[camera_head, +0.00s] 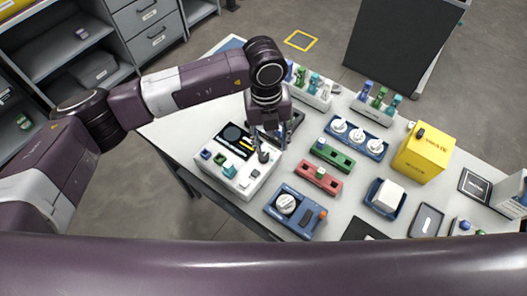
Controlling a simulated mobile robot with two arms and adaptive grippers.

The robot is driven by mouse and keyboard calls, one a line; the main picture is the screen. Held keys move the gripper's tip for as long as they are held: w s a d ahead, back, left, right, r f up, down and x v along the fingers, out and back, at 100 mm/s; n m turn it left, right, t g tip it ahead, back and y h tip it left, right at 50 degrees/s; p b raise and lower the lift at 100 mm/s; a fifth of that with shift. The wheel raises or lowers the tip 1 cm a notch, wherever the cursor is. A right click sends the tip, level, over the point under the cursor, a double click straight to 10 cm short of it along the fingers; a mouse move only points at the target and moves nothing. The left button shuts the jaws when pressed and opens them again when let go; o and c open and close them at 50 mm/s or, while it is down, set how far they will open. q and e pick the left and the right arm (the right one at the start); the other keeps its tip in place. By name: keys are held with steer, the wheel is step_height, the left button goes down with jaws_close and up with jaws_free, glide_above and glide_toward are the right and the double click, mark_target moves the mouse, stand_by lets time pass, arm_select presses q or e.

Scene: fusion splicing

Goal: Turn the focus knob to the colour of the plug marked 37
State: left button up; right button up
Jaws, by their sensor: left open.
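My left gripper (268,143) points down over the right part of a white device (238,187) on the table. It is open, with its fingers close around or just above a dark knob (264,157); I cannot tell whether they touch it. The device has a black panel (232,137) and several coloured pieces on top. A blue box (296,211) in front carries a white dial (286,204) and an orange knob. Which of these is the focus knob I cannot read. Coloured plugs stand in a white rack (374,108) and another rack (312,97) behind. No number 37 is readable.
A green block (332,153), a red block (318,181) and a blue base with white knobs (356,137) lie right of the gripper. A yellow box (424,152) stands farther right. A white block in a blue tray (374,205) sits in front of it.

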mark_target(264, 156)
arm_select(q)
steer(key=shift+w+a+y, duration=0.5)
steer(key=shift+w+a, duration=0.05)
steer(key=shift+a, duration=0.35)
steer(key=shift+a+f, duration=0.15)
steer(key=shift+a, duration=0.05)
step_height(264, 156, down, 6)
steer(key=shift+d+p, duration=0.1)
steer(key=shift+p, duration=1)
steer(key=shift+f, duration=0.65)
jaws_close()
